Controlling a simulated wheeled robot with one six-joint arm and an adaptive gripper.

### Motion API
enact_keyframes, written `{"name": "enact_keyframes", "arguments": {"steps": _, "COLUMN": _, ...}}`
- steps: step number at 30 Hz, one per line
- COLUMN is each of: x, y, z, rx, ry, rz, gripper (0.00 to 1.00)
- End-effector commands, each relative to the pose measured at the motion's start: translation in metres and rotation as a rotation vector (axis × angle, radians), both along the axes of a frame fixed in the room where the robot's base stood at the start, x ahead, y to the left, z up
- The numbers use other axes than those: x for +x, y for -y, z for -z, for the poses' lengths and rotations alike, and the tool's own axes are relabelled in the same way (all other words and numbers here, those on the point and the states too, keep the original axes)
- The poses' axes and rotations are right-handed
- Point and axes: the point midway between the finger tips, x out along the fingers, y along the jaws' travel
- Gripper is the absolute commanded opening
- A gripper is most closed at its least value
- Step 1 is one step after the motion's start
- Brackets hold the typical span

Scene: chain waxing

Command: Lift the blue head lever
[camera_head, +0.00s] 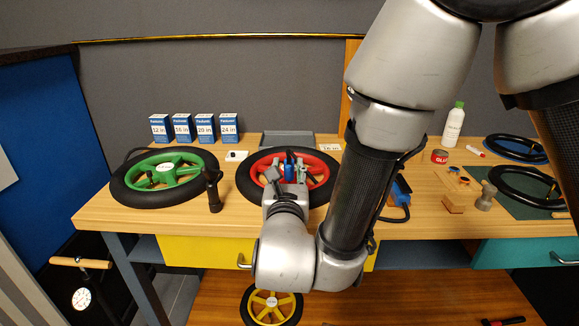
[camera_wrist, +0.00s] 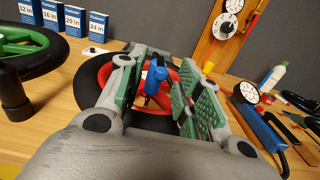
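The blue head lever (camera_head: 289,160) stands up at the middle of the red-rimmed wheel (camera_head: 323,172). In the wrist view the blue lever (camera_wrist: 155,77) shows between the two green-padded fingers of my gripper (camera_wrist: 156,92). The red wheel (camera_wrist: 88,88) lies flat behind and below the fingers. My gripper (camera_head: 287,174) is over the wheel, and its fingers are apart, with a visible gap around the lever. The lower part of the lever and the wheel's hub are partly hidden by my gripper.
A green-rimmed wheel (camera_head: 165,170) lies to the left, with a black upright post (camera_head: 213,190) between the wheels. Several small boxes (camera_head: 206,127) stand behind.

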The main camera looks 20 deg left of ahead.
Motion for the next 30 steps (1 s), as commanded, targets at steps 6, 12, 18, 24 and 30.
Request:
{"name": "enact_keyframes", "arguments": {"steps": 6, "x": 0.026, "y": -0.005, "z": 0.0, "rx": 0.002, "ry": 0.0, "rz": 0.002, "gripper": 0.34}}
{"name": "enact_keyframes", "arguments": {"steps": 12, "x": 0.03, "y": -0.007, "z": 0.0, "rx": 0.001, "ry": 0.0, "rz": 0.001, "gripper": 0.34}}
{"name": "enact_keyframes", "arguments": {"steps": 18, "x": 0.029, "y": -0.007, "z": 0.0, "rx": 0.001, "ry": 0.0, "rz": 0.002, "gripper": 0.2}}
{"name": "enact_keyframes", "arguments": {"steps": 24, "x": 0.029, "y": -0.007, "z": 0.0, "rx": 0.001, "ry": 0.0, "rz": 0.002, "gripper": 0.0}}
{"name": "enact_keyframes", "arguments": {"steps": 30, "x": 0.029, "y": -0.007, "z": -0.001, "rx": 0.001, "ry": -0.002, "rz": 0.002, "gripper": 0.0}}
